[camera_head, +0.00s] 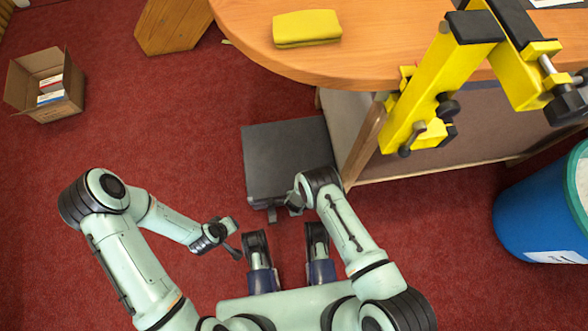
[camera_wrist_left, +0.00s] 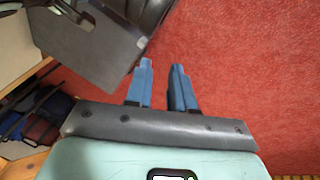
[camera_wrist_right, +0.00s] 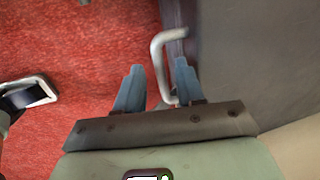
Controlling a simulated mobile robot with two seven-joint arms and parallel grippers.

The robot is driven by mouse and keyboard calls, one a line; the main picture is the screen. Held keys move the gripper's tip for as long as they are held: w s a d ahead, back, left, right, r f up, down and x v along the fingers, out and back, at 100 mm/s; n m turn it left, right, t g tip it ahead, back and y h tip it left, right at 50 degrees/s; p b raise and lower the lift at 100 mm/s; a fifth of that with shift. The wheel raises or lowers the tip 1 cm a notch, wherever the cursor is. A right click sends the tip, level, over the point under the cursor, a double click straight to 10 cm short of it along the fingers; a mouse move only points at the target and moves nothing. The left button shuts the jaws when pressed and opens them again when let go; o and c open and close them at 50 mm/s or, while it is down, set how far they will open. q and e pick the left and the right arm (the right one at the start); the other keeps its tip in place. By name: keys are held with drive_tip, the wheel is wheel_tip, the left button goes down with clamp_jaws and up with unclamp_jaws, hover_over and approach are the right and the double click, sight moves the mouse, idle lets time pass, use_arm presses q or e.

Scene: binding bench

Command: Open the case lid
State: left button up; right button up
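The dark grey case (camera_head: 283,150) lies flat on the red carpet beside the bench, its lid down. In the right wrist view its dark side (camera_wrist_right: 245,60) fills the upper right, with a pale metal handle (camera_wrist_right: 157,62) standing out from it. My right gripper (camera_head: 292,208) is at the case's near edge. In the right wrist view its fingers (camera_wrist_right: 158,88) are apart, with the handle's bar between them; no firm grip shows. My left gripper (camera_head: 238,240) is left of and nearer than the case. Its fingers (camera_wrist_left: 160,85) are apart and empty over carpet.
A blue bin (camera_head: 535,210) stands right. A cardboard box (camera_head: 62,105) stands far left. Carpet left of the case is clear.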

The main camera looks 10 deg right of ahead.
clamp_jaws()
drive_tip(key=shift+r, duration=0.15)
